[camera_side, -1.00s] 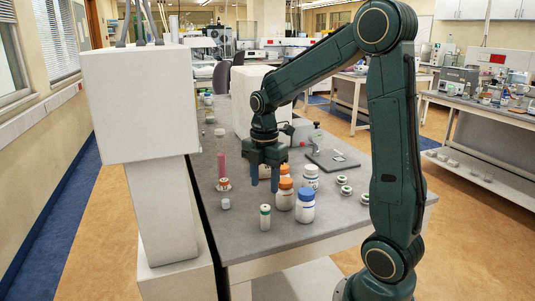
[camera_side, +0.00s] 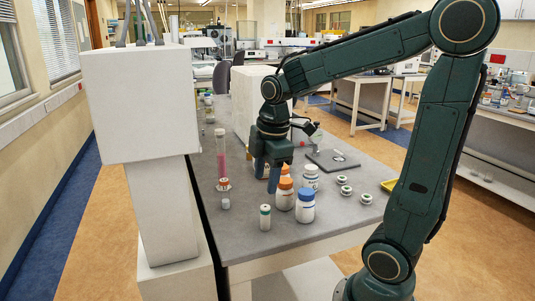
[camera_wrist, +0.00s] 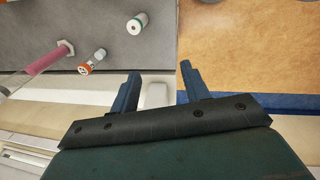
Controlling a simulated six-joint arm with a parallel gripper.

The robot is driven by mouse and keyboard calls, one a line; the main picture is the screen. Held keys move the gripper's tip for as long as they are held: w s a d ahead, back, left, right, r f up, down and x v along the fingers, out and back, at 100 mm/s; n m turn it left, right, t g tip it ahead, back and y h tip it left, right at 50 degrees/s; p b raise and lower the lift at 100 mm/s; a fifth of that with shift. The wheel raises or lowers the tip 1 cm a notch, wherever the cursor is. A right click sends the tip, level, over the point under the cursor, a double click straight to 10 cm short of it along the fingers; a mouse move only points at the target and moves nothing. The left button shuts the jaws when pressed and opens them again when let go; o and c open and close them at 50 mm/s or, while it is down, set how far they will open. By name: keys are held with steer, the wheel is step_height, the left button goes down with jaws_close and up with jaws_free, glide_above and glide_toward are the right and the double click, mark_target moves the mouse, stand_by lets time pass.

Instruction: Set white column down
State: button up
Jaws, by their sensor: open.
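A small white cylinder with a green band at its top (camera_side: 265,217) stands upright near the front left of the bench. A white cylinder with a green-ringed end also shows in the wrist view (camera_wrist: 137,23), above my fingers and apart from them.
Orange-capped bottles (camera_side: 285,197) and blue-capped bottles (camera_side: 305,209) stand close by my gripper. A tall pink tube (camera_side: 221,155) stands behind left. Small green-ringed pieces (camera_side: 342,180) and a dark plate (camera_side: 333,161) lie right.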

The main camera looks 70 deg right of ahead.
steer(key=s+a+r+m+t, duration=0.3)
steer(key=s+a+m, duration=0.5)
steer(key=s+m, duration=0.2)
steer(key=shift+s+a+r+m+t+y, duration=0.2)
steer(key=shift+s+a+m+t+y, duration=0.1)
steer(key=shift+a+m+t, duration=0.1)
steer(key=shift+o, duration=0.2)
steer(key=shift+w, duration=0.1)
